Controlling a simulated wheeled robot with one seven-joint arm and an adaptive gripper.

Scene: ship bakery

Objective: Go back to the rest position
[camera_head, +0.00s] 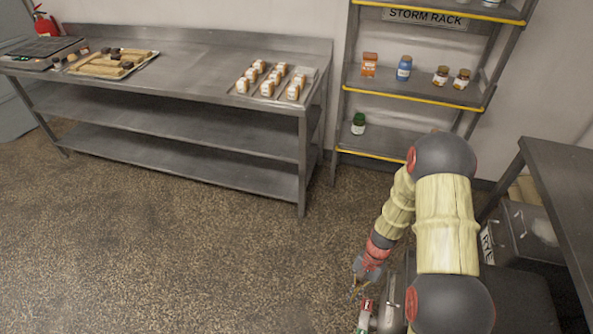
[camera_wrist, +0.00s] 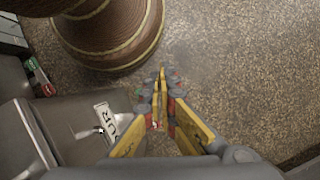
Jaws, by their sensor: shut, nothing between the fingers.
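My gripper (camera_wrist: 161,75) points down over the speckled floor in the wrist view. Its yellow-edged fingers are together, with nothing between them. In the head view my arm is folded at the lower right, and my gripper (camera_head: 358,290) hangs low in front of my body, small and partly unclear. It is apart from the steel table and the rack.
The storm rack (camera_head: 415,88) with jars stands at the back. A dark table (camera_head: 565,190) and grey bins (camera_head: 525,225) are at the right. Open floor (camera_head: 150,260) lies at left.

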